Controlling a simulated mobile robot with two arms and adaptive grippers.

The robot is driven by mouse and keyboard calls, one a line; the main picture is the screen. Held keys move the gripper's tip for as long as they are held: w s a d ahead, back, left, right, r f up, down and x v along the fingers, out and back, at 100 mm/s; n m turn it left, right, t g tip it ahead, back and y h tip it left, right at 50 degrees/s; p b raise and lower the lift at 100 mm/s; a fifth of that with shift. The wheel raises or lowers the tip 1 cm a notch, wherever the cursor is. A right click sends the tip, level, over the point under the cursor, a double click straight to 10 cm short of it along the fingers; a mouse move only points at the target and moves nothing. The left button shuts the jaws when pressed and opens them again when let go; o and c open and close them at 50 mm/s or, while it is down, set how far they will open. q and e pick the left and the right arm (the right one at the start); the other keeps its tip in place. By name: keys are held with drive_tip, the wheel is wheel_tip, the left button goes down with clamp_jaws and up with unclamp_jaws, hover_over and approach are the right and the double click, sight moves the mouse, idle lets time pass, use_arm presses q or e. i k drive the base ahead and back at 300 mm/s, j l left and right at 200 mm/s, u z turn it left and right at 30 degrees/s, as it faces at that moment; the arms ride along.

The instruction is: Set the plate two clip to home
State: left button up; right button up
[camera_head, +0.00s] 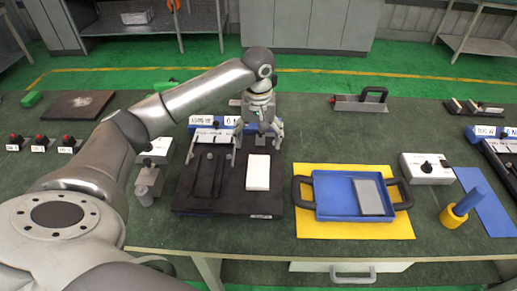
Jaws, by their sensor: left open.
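My left gripper (258,138) is open, pointing down with its fingers apart over the back part of a dark fixture plate (225,205). A white block (258,172) lies on the right half of this plate, just in front of the gripper. Slim dark parts (208,175) lie on the left half. A white labelled strip (212,135) and a blue block with white labels (204,121) are at the plate's back edge, partly behind the gripper. I cannot tell which part is the plate two clip, nor whether the fingers touch anything. My right gripper is not in view.
A blue tray (331,203) with a grey piece stands on a yellow mat (355,229) to the right. A grey clamp-like device (148,185) stands left of the plate.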

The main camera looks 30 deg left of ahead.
sight(260, 137)
drive_tip(key=u, duration=1.25)
